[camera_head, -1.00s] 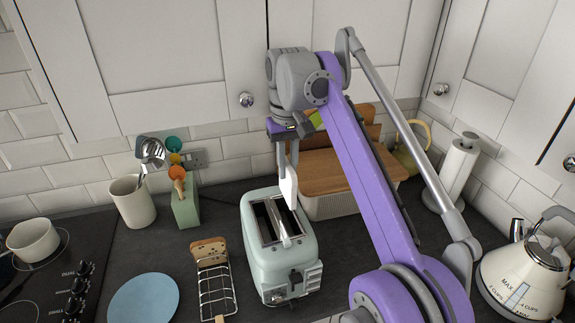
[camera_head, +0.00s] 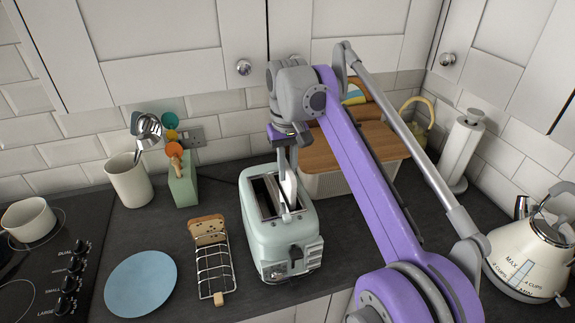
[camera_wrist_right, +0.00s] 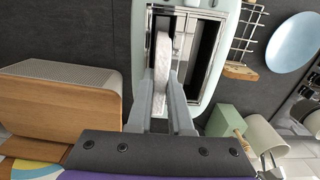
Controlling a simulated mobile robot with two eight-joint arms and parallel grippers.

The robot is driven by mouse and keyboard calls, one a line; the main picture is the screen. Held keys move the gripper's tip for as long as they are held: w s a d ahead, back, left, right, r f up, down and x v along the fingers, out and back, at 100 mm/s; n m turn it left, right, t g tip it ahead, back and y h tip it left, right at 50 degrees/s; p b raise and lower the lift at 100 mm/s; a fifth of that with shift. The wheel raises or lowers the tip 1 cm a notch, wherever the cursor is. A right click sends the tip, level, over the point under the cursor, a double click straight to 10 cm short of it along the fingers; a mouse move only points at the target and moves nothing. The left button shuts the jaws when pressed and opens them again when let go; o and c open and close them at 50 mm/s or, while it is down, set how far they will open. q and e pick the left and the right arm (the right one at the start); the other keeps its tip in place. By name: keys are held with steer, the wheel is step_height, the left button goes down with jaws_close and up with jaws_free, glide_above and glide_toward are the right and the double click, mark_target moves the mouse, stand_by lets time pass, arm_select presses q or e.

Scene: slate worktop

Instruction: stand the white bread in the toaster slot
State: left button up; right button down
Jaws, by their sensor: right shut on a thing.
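The pale green toaster (camera_head: 283,250) stands on the dark worktop with its two slots facing up. My right gripper (camera_head: 287,172) is above the toaster's far half, pointing down and shut on the white bread (camera_head: 290,193). The slice is upright, edge down, at the slot nearer the bread box. In the right wrist view, the bread (camera_wrist_right: 162,62) shows between the two fingers (camera_wrist_right: 164,105), lined up along the left slot of the toaster (camera_wrist_right: 140,45); the other slot looks empty. How deep the lower edge sits is hard to tell. My left gripper is out of view.
A wire rack (camera_head: 213,272) with a brown slice (camera_head: 207,229) and a blue plate (camera_head: 141,283) lie left of the toaster. A wooden-lidded bread box (camera_head: 335,150) stands close behind right. A green block (camera_head: 183,185) and a utensil crock (camera_head: 130,182) stand behind left.

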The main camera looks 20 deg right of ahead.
steer(key=shift+f, duration=0.1)
steer(key=c, duration=0.8)
jaws_free()
steer(key=shift+o, duration=0.2)
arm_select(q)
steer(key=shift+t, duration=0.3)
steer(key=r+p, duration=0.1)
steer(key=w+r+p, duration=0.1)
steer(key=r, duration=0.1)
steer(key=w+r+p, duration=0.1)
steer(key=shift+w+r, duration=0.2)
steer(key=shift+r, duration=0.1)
arm_select(e)
step_height(320, 180, up, 11)
steer(key=shift+w+f, duration=0.1)
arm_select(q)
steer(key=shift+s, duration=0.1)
